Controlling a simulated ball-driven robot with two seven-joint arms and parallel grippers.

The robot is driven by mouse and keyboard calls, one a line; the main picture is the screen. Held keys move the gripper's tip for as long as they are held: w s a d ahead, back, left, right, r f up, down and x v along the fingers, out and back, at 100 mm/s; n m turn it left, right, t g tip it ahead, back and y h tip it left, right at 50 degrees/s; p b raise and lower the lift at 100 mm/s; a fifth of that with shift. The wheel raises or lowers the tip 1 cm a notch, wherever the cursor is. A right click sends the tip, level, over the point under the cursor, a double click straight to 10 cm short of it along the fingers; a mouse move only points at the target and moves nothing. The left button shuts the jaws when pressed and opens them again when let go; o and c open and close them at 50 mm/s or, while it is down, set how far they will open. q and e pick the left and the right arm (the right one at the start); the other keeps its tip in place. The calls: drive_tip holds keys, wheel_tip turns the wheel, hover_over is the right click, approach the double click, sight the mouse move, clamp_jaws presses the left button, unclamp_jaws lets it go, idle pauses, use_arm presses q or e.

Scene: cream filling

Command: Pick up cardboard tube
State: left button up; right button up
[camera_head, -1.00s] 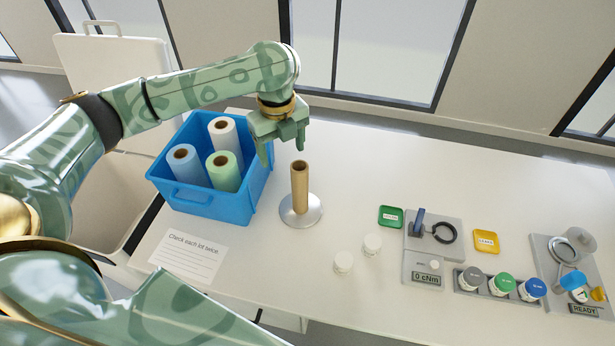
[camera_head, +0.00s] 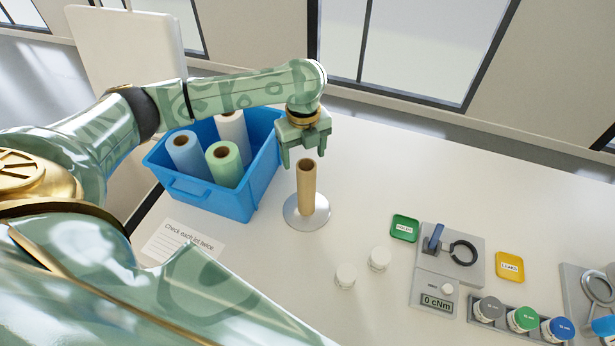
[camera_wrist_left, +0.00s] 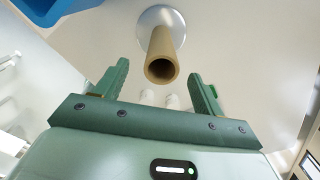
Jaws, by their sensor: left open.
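The brown cardboard tube (camera_head: 306,186) stands upright on a round grey metal base (camera_head: 318,214) on the table. In the left wrist view the tube (camera_wrist_left: 163,52) shows its open end, lying between and just beyond the two fingertips. My left gripper (camera_head: 304,155) is open and empty, above and close to the top of the tube. My right gripper is not in view.
A blue bin (camera_head: 240,200) with several rolls stands left of the tube. A paper note (camera_head: 182,243) lies at front left.

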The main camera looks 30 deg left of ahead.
sight(306, 168)
use_arm(q)
drive_tip(key=f, duration=0.1)
drive_tip(key=f+b, duration=0.1)
drive_tip(key=f, duration=0.1)
drive_tip(key=f+b, duration=0.1)
drive_tip(key=f, duration=0.1)
drive_tip(key=shift+d+f, duration=0.15)
drive_tip(key=shift+d, duration=0.15)
drive_tip(key=c, duration=1.3)
drive_tip(key=shift+r, duration=0.2)
